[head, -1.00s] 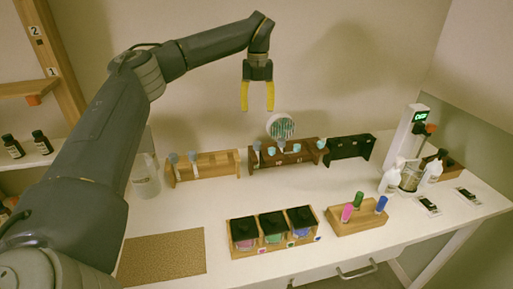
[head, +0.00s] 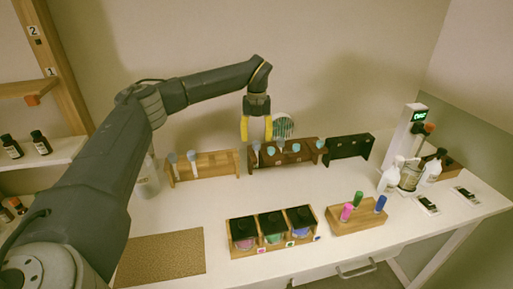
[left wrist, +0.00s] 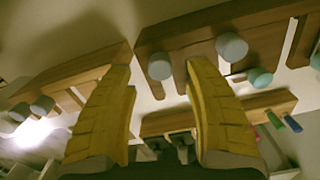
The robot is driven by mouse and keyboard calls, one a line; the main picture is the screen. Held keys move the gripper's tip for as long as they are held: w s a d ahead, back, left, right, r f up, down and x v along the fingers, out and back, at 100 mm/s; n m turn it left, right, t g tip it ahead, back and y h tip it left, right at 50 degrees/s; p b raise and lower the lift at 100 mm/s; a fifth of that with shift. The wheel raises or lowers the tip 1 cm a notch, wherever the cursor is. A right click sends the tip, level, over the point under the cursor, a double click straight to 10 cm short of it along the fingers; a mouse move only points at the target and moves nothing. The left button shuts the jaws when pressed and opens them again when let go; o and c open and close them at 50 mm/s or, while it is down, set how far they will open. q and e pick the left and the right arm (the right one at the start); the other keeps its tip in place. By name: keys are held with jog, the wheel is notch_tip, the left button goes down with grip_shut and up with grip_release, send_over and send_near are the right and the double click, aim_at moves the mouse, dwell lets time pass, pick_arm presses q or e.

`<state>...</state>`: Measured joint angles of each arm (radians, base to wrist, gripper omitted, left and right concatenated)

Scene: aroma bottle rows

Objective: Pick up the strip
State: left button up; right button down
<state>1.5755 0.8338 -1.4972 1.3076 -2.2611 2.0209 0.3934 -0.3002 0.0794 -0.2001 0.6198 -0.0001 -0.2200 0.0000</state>
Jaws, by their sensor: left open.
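A brown wooden rack (head: 300,157) at the back middle of the table holds several upright strips with round pale-blue tops. Its leftmost strip (head: 257,147) is just below my left gripper (head: 256,137). The gripper points down, its two yellow fingers open and apart. In the left wrist view, one round pale-blue top (left wrist: 160,66) shows between the fingertips, with clear space on both sides; I cannot tell how far below them it is. A lighter wooden rack (head: 218,166) to the left holds two grey-topped strips (head: 173,158). My right gripper is not in view.
A black rack (head: 349,148) stands right of the brown one. A tray of three black-lidded jars (head: 272,226) and a pen block (head: 357,218) stand in front. White bottles and a display device (head: 404,135) are at right. A round striped disc (head: 284,125) is behind the gripper.

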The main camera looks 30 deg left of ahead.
aim_at(256, 142)
pick_arm(q)
jog(key=shift+f, duration=1.6)
jog(key=shift+c, duration=0.5)
grip_shut()
